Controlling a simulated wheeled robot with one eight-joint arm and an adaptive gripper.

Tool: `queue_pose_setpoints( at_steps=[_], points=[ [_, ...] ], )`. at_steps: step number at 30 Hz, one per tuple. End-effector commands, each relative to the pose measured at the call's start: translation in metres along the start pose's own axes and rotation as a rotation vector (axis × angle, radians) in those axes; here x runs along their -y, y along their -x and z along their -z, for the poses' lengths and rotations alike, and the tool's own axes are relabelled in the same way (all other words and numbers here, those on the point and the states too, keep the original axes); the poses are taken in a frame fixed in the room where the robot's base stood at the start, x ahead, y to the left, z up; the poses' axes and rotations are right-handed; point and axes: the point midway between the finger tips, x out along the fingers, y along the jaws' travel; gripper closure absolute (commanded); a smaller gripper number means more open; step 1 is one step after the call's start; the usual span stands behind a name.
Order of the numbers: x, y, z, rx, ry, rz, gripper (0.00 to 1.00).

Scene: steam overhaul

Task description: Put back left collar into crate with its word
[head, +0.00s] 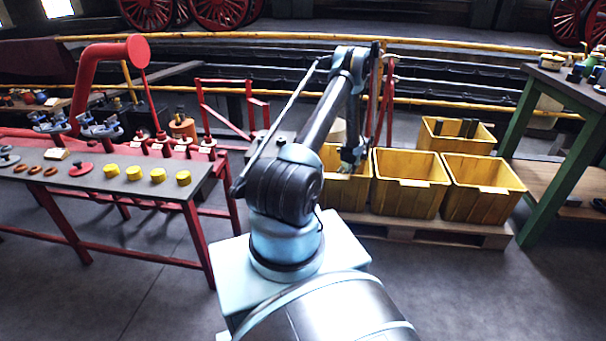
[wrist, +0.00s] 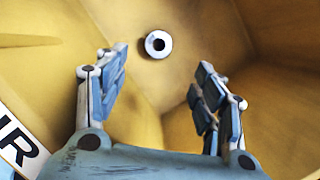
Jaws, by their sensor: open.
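A small pale grey ring with a dark hole, which looks like a collar (wrist: 158,44), lies in a yellow crate in the wrist view. My gripper (wrist: 162,72) is open inside that crate, its fingers apart with nothing between them. The ring shows beyond the fingertips, apart from them. A white label (wrist: 18,140) at the left edge shows only part of a word, ending in what looks like "R". In the head view my gripper (head: 352,158) reaches into the left front crate (head: 346,192); its contents are hidden there.
A middle crate (head: 408,190) and a right crate (head: 482,200) stand beside it on a pallet (head: 450,232), with another crate (head: 437,142) behind. A red-legged bench (head: 140,197) at left holds several yellow cylinders (head: 158,175) and other parts. A green-legged bench (head: 533,140) stands at right.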

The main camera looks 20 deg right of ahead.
Motion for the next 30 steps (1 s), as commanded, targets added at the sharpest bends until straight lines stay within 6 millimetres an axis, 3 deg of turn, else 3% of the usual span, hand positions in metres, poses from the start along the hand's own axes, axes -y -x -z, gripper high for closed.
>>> queue_pose_setpoints(
  at_steps=[5, 14, 21, 30],
  points=[
    [-0.009, 0.022, -0.019, -0.004, 0.066, -0.002, 0.37],
    [-0.045, 0.097, -0.077, -0.020, 0.302, -0.010, 0.37],
    [-0.092, 0.168, -0.121, -0.033, 0.533, -0.018, 0.37],
    [-0.163, 0.250, -0.157, -0.047, 0.825, -0.031, 0.37]
  ],
)
